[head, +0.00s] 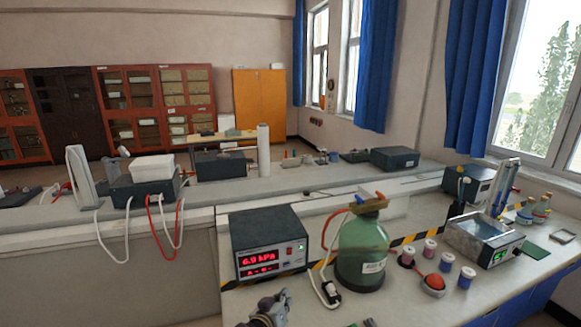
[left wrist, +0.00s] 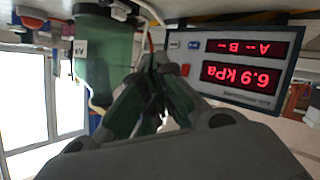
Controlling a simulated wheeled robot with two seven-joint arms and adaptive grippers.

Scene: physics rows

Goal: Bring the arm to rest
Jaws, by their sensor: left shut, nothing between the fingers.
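My left gripper (head: 280,300) shows at the bottom middle of the head view, low in front of the bench. Its fingers are shut with nothing between them; in the left wrist view the closed fingers (left wrist: 152,95) show at the centre. A pressure meter (head: 268,243) with red digits reading 6.9 kPa stands beyond the gripper on the bench. It shows upside down in the left wrist view (left wrist: 235,62). My right gripper is not in view.
A green bottle (head: 362,252) with tubing stands right of the meter. The bench's front right surface (head: 490,290) is clear.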

